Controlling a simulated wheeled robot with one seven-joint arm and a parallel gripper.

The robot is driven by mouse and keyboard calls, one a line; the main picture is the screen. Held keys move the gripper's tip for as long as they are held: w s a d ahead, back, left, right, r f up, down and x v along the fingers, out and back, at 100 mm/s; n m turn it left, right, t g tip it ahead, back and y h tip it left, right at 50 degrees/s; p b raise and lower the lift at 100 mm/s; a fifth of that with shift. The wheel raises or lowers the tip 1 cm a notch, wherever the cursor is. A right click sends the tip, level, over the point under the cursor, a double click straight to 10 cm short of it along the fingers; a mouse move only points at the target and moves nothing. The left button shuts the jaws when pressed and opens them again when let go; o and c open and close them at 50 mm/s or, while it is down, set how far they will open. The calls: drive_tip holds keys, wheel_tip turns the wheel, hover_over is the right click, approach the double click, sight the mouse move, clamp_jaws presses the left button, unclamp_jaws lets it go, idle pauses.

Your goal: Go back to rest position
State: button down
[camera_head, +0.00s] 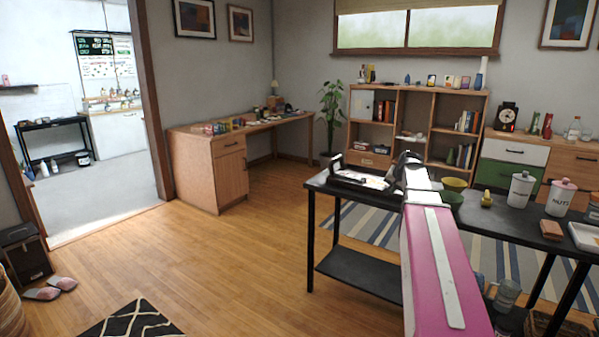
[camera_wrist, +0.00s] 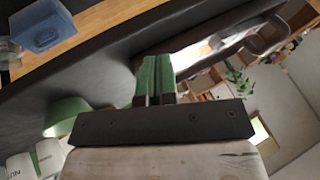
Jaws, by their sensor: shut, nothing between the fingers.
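My arm, pink and white, reaches forward over the black table (camera_head: 345,194) in the head view. Its far end hides most of my gripper there. The fingers are above the dark tabletop (camera_wrist: 92,62), close to a tray with a dark handle (camera_wrist: 262,40). That tray (camera_head: 341,178) also shows at the table's left end in the head view. I cannot tell whether the fingers touch it.
Right of my arm stand a green bowl (camera_head: 452,201), a yellow-green bowl (camera_head: 455,183), a small yellow item (camera_head: 487,200) and white canisters (camera_head: 520,191). A blue container (camera_wrist: 42,27) shows beyond the table in the wrist view. The wooden floor (camera_head: 220,255) to the left is mostly clear.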

drive_tip(key=s+a+f+n+g, duration=0.2)
drive_tip(key=s+a+f, duration=0.4)
drive_tip(key=s+f, duration=0.3)
drive_tip(key=s+a+f+n+g, duration=0.2)
drive_tip(key=s+a+f, duration=0.4)
drive_tip(key=s+f, duration=0.3)
drive_tip(key=s+a+f+n+g+h, duration=0.1)
drive_tip(key=s+a+f+n+g, duration=0.1)
drive_tip(key=s+a+f, duration=0.4)
drive_tip(key=s+f, duration=0.3)
drive_tip(key=s, duration=0.1)
drive_tip(key=shift+f+n+g, duration=0.15)
drive_tip(key=shift+n+g, duration=0.15)
